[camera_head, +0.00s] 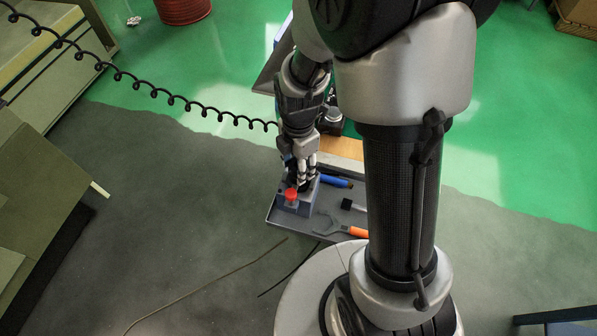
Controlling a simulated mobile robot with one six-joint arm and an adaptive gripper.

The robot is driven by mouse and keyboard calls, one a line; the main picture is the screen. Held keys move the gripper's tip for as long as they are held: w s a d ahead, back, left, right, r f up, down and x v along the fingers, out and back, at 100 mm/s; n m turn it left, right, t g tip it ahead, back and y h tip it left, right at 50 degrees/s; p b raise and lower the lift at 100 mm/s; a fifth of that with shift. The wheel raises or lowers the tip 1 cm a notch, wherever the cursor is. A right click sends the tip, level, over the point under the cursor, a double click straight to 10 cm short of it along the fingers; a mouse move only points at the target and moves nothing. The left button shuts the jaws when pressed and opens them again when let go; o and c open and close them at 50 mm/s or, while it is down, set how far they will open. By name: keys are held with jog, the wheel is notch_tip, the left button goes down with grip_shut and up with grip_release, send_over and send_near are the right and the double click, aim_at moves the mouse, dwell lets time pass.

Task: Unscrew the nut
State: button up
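A red part, which looks like the nut (291,195), sits on top of a blue-grey block (294,207) at the left end of the cart's grey tray (327,207). My gripper (305,184) points down over the same block, just behind and to the right of the red part. A small gap seems to lie between them, but I cannot tell the depth. The fingers are small and partly overlap the block, so I cannot tell how far apart they are. Any thread under the red part is hidden.
The tray also holds a blue-handled tool (335,181), a black-headed tool (348,204) and an orange-handled wrench (345,229). My own arm hides the tray's right side. A coiled black cable (178,98) hangs at the left.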

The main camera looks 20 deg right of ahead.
jog(key=shift+n, duration=0.8)
jog(key=n, duration=0.2)
jog(key=shift+n, duration=0.4)
jog(key=n, duration=0.3)
jog(key=o, duration=1.5)
